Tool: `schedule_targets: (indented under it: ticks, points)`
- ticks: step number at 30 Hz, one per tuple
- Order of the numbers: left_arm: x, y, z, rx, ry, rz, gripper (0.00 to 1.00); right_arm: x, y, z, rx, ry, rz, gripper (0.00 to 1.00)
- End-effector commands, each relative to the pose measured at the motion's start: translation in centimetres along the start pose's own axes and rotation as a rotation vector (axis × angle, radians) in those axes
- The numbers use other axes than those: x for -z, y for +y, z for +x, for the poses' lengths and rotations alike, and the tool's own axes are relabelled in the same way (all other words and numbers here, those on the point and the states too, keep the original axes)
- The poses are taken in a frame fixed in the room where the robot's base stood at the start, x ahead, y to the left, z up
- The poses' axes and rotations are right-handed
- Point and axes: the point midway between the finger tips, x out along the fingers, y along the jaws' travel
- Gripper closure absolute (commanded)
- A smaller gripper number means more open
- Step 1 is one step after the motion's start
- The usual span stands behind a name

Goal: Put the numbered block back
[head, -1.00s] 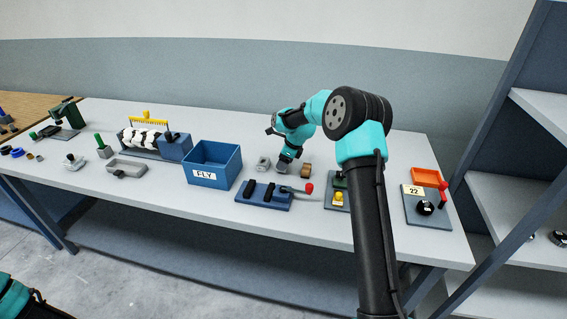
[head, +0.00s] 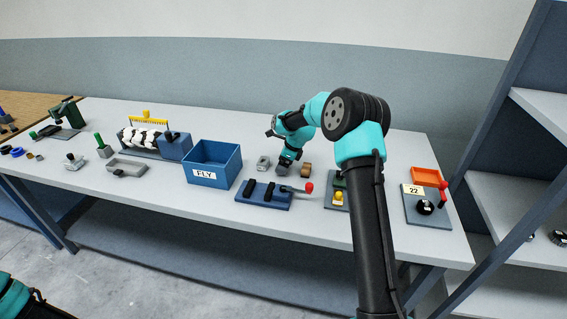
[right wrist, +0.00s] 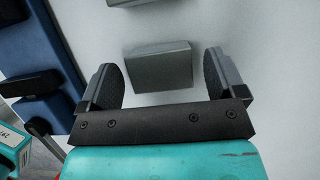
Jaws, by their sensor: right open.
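My right gripper (right wrist: 163,85) is open. In the right wrist view a plain grey block (right wrist: 158,66) lies on the table between and just ahead of its fingers, with a gap on each side. No number shows on its visible faces. In the head view the right gripper (head: 283,170) is low over the table, between a grey block (head: 263,163) and a brown block (head: 305,170). Part of another grey block (right wrist: 128,2) shows at the top of the right wrist view. I cannot tell which block is the numbered one. My left gripper is out of view.
In front lies a blue board (head: 263,195) with black pads and a red-knobbed lever (head: 308,188). At right is a plate (head: 427,208) with a 22 label (head: 413,190) and an orange tray (head: 426,177).

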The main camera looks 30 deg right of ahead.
Motion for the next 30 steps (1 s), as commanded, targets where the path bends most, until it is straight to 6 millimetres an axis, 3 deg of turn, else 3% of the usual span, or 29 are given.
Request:
schedule_targets:
  ticks: [8, 24, 30]
  points:
    - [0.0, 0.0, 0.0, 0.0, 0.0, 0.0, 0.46, -0.1, -0.1, -1.6, 0.002, -0.001, 0.0, 0.11]
    - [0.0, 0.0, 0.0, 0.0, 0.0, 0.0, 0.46, -0.1, -0.1, -10.8, 0.002, -0.001, 0.0, 0.11]
    - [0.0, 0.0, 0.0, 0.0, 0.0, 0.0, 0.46, -0.1, 0.0, -12.2, 0.0, 0.0, 0.0, 0.11]
